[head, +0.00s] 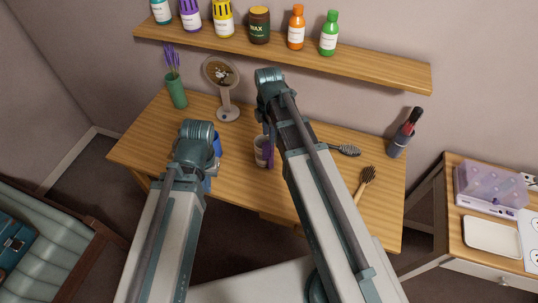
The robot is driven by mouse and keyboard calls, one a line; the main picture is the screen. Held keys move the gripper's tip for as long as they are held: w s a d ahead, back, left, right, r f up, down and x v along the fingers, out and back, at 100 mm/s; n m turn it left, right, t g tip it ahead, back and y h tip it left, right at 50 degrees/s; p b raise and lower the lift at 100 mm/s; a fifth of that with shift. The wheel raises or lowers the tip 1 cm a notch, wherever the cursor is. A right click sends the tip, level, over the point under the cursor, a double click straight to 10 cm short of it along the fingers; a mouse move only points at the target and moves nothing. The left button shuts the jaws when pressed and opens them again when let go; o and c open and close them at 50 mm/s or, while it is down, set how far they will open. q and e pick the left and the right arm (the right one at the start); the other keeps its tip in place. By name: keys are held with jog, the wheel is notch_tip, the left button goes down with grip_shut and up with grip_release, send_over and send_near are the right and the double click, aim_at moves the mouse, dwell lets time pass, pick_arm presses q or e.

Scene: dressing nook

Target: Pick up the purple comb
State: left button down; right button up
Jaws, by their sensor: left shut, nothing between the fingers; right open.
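A purple comb (269,158) shows as a narrow purple strip at a pale cup (260,151) near the middle of the wooden table. It seems to stand upright in the cup, partly covered by my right arm. My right gripper (267,132) is open, close to the cup and comb; its fingers are mostly hidden by its arm, and I cannot tell whether they touch anything. My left gripper (207,184) is shut and empty, left of the cup, largely hidden behind its own arm.
A blue object (217,144) stands behind my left arm. A shelf (370,67) with bottles hangs above.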

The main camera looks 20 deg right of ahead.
notch_tip(320, 180, down, 3)
jog(key=shift+f+b, duration=0.15)
jog(key=shift+b, duration=1)
grip_shut()
dwell(0.4)
